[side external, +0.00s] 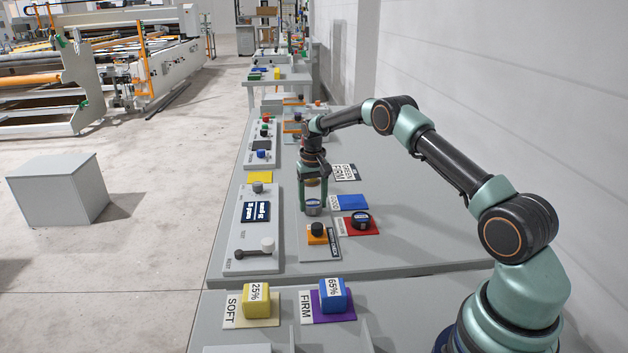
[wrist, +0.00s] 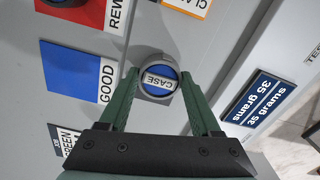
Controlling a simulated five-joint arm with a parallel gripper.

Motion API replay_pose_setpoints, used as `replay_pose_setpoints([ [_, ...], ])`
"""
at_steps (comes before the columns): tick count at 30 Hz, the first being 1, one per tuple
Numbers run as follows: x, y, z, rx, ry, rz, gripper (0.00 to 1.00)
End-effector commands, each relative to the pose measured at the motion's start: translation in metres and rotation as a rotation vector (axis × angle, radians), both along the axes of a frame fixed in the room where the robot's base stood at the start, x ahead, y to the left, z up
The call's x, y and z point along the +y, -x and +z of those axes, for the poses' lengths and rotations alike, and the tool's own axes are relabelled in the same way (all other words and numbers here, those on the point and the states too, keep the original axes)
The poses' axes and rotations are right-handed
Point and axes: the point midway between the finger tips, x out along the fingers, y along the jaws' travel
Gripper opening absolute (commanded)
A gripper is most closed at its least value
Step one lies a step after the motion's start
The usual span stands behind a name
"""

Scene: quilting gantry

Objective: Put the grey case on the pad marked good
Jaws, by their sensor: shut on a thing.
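The grey case (wrist: 158,80) is a small round piece with a blue and white label reading CASE on top. My gripper (wrist: 160,92) is shut on it, one green finger on each side. In the side external view, the case (side external: 313,206) is low between the fingertips of my gripper (side external: 313,200), which points down; I cannot tell whether it touches the table. The pad marked good (side external: 352,202) is blue and empty, just right of the case. In the wrist view, this pad (wrist: 70,72) lies left of the case, its GOOD label facing it.
A red pad (side external: 375,228) with a dark round piece (side external: 361,219) lies near the blue pad. An orange block with a black knob (side external: 317,232) stands in front of my gripper. A console with a display (side external: 255,211) is at left. A GREEN FIRM card (side external: 345,171) lies behind.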

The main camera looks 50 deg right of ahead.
Motion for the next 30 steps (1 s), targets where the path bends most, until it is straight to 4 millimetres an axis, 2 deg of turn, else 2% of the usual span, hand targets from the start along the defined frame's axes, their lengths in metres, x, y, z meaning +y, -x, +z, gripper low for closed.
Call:
replay_pose_setpoints([
  [5,0.000,-0.001,0.000,-0.002,0.001,0.000,0.00],
  [6,0.000,0.000,0.000,-0.002,0.001,0.000,0.80],
  [7,0.000,0.000,0.000,-0.002,0.001,0.000,0.91],
  [8,0.000,0.000,0.000,-0.002,0.001,0.000,0.95],
  [20,0.000,0.000,-0.003,0.000,0.000,0.000,0.95],
  [23,0.000,-0.001,0.011,-0.004,0.001,0.000,0.95],
  [30,0.004,-0.001,0.061,-0.005,0.002,0.000,0.95],
])
